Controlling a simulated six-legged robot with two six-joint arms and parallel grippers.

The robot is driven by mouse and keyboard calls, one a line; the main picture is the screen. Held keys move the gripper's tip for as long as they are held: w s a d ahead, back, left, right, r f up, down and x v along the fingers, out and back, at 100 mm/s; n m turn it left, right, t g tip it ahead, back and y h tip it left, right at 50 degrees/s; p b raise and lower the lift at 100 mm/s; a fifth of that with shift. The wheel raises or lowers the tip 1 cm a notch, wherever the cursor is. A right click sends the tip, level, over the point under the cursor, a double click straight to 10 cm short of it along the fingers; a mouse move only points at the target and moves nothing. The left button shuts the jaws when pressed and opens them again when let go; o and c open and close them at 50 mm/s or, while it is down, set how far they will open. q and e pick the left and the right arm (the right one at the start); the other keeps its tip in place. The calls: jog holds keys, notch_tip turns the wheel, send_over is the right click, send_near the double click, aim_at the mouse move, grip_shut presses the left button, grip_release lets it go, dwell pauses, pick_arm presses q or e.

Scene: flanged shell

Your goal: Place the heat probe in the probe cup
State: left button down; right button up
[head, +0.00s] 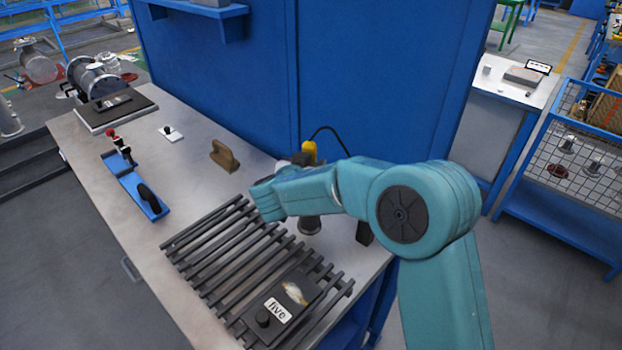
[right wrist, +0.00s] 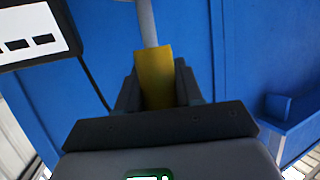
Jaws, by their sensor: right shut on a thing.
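The heat probe has a yellow handle (head: 309,152) and a black cable; it shows just behind my right arm in the head view. In the right wrist view the yellow handle (right wrist: 154,78) sits between the dark fingers of my right gripper (right wrist: 157,85), which is shut on it. A grey rod (right wrist: 147,22) extends from the handle to the top edge. In the head view my right arm hides most of this gripper. A dark round piece (head: 310,225) stands on the bench below my arm, partly hidden; I cannot tell whether it is the probe cup. My left gripper is out of view.
A wooden tool (head: 224,156), a blue holder (head: 133,184) and a small white piece (head: 170,134) lie on the bench. A blue wall (head: 300,80) rises behind. Bare bench lies left of the rack.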

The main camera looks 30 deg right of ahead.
jog(key=shift+f, duration=2)
jog(key=shift+f, duration=0.1)
jog(key=o, duration=1.1)
jog(key=shift+r, duration=0.2)
jog(key=b+v, duration=0.1)
jog(key=v, duration=1.1)
